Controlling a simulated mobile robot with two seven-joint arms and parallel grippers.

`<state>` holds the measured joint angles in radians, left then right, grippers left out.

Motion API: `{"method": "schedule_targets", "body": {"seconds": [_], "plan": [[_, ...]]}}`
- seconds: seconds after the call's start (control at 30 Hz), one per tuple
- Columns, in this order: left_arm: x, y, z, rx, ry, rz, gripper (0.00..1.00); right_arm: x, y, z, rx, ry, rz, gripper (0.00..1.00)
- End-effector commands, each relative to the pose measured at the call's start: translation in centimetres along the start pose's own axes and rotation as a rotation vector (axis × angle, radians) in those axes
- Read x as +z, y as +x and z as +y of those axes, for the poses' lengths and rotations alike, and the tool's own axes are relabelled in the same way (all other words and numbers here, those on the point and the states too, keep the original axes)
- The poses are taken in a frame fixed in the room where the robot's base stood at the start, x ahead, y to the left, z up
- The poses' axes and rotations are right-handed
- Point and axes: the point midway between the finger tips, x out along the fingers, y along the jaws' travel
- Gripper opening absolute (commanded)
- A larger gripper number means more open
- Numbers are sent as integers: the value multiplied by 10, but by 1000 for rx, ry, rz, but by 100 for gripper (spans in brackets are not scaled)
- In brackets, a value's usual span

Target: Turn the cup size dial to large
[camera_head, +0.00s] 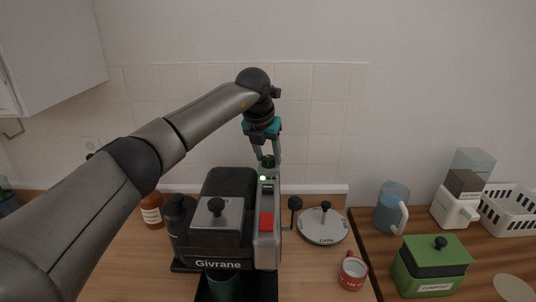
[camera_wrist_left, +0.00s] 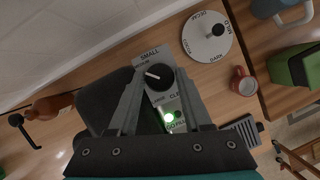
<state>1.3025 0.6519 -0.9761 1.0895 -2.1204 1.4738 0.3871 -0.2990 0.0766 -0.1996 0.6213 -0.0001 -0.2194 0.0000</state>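The cup size dial (camera_wrist_left: 159,76) is a round black knob with a white pointer mark on a grey panel, in the left wrist view. "SMALL" is printed above it and smaller text, hard to read, below. The white mark points toward the left of that view. The panel is on top of the coffee machine (camera_head: 218,265), labelled "Givrane". My left gripper (camera_head: 268,160) points down over the back of this panel. In the left wrist view its fingers (camera_wrist_left: 160,84) are apart, one on each side of the dial. I cannot tell whether they touch it. My right gripper is not in view.
A round plate with a black knob (camera_head: 325,208), marked "DARK", lies right of the machine. A red mug (camera_head: 352,272), blue pitcher (camera_head: 391,208) and green compost box (camera_head: 430,270) stand further right. A brown bottle (camera_head: 152,211) is left. The tiled wall is close behind.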

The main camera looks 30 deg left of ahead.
Motion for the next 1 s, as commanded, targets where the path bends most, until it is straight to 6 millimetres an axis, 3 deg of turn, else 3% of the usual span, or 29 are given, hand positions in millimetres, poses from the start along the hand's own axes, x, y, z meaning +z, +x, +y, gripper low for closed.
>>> {"method": "schedule_targets", "body": {"seconds": [0.07, 0.4, 0.73, 1.0], "plan": [[0, 0, 0, 0, 0, 0, 39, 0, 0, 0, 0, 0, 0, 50], [0, 0, 0, 0, 0, 0, 1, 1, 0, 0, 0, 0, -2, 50], [0, -1, 0, 8, -18, -1, 0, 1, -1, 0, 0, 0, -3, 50], [1, -1, -1, 61, -141, -1, 0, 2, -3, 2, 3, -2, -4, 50]]}}
